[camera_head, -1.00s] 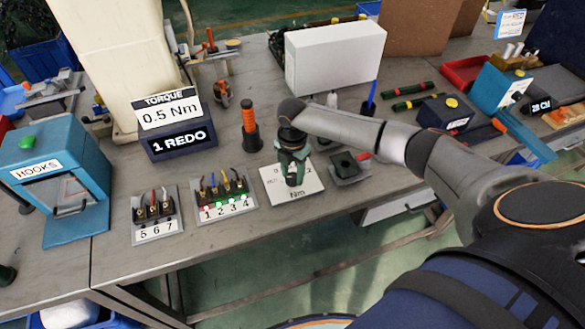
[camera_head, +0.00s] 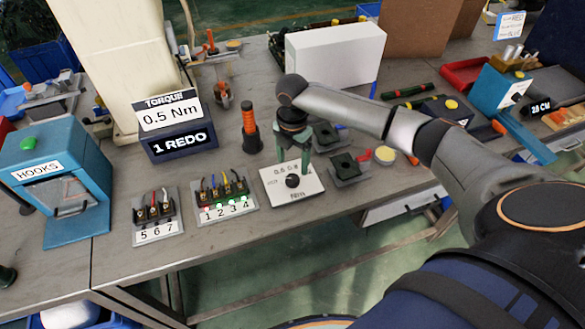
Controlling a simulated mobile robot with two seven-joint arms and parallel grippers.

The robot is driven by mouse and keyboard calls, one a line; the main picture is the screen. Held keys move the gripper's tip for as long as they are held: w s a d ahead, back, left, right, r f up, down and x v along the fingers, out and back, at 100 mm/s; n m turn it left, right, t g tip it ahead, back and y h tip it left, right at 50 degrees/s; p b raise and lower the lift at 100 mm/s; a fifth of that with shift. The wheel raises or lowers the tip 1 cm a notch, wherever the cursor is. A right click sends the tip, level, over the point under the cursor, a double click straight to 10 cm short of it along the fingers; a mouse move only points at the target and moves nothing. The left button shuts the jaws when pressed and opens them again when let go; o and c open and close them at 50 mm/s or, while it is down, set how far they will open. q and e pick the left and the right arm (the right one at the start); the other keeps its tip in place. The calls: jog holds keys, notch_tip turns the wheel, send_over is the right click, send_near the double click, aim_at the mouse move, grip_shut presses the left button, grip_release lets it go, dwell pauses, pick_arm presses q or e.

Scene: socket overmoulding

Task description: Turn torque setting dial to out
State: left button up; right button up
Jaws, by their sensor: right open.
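The torque setting dial is a black knob (camera_head: 292,181) on a white plate (camera_head: 309,188) marked "0.6", "0.8", "OUT" and "Nm", near the table's front edge. My right gripper (camera_head: 293,160) points down just above and behind the knob, with its greenish fingers apart. It is open and does not appear to hold the knob. The knob's pointer direction is too small to tell. A display (camera_head: 169,114) reads "TORQUE 0.5 Nm", above a box (camera_head: 180,142) reading "1 REDO". My left gripper is not in view.
Sockets with labels 1 to 4 (camera_head: 227,206) and 5 to 7 (camera_head: 156,232) stand left of the dial plate. An orange-handled driver (camera_head: 250,130) stands behind it. A black fixture (camera_head: 346,168) sits close on the right. A blue hooks box (camera_head: 58,175) is far left.

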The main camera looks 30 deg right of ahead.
aim_at(292, 179)
notch_tip(292, 179, up, 6)
jog(key=shift+r, duration=0.15)
dwell(0.6)
jog(key=s+a+f+m+t+y, duration=0.1)
jog(key=s+a+f+m, duration=0.2)
jog(key=s+a+f, duration=0.3)
jog(key=s+a+f+m+t+y, duration=0.1)
jog(key=s+a+f+m, duration=0.2)
jog(key=s+a, duration=0.35)
jog(key=s+d+m+t+h, duration=0.2)
jog(key=s+d+m, duration=0.2)
jog(key=s+m, duration=0.9)
jog(key=w+a+f+t+y, duration=0.1)
jog(key=w+a+f+t, duration=0.1)
jog(key=f, duration=0.3)
jog(key=w+a+f+m+t+y, duration=0.1)
jog(key=w+a+f+t, duration=0.1)
jog(key=f, duration=0.3)
jog(key=shift+w+a+t, duration=0.15)
jog(key=shift+w+t, duration=0.45)
jog(key=shift+w, duration=0.15)
